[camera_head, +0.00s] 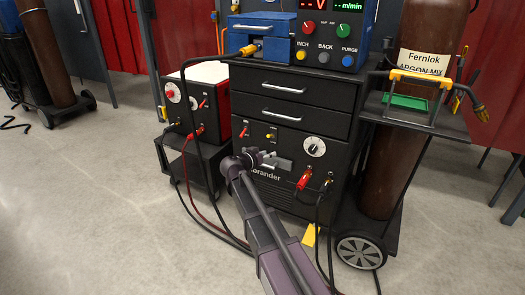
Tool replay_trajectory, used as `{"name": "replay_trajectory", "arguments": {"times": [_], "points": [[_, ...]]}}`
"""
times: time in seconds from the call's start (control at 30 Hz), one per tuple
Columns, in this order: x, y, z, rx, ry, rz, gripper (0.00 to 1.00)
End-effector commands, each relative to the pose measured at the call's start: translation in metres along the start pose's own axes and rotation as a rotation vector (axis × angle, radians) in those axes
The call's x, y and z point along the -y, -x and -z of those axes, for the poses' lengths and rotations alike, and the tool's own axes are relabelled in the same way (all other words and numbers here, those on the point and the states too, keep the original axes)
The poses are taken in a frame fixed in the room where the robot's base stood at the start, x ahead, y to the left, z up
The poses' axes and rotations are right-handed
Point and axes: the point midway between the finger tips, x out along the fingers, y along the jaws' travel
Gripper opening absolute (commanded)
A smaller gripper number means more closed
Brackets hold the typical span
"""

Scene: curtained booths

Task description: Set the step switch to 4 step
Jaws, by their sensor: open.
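My gripper (267,158) is in front of the black welder cabinet (285,183), covering part of its front panel near a grey handle. It is small in view, open, with nothing seen in it. A small red-tipped switch (243,131) sits on the panel just above and left of my gripper. A small yellow-tipped switch (270,136) sits to its right, above my gripper. A black knob on a white dial (314,147) is further right. Any step labels are too small to read, so I cannot tell which is the step switch or how it is set.
Red and black cables hang from plugs (304,179) below the dial and run to the floor. A brown gas cylinder (420,60) stands right. Open floor (90,200) lies left.

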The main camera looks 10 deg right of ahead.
Motion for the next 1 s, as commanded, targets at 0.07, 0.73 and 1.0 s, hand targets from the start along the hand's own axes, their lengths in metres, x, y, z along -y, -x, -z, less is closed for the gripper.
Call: {"name": "replay_trajectory", "arguments": {"times": [0.07, 0.73, 1.0], "points": [[-0.009, 0.002, 0.006, 0.021, 0.008, -0.003, 0.52], [-0.059, 0.013, 0.019, 0.194, 0.076, -0.011, 0.52], [-0.078, 0.019, 0.024, 0.264, 0.104, -0.005, 0.52]]}}
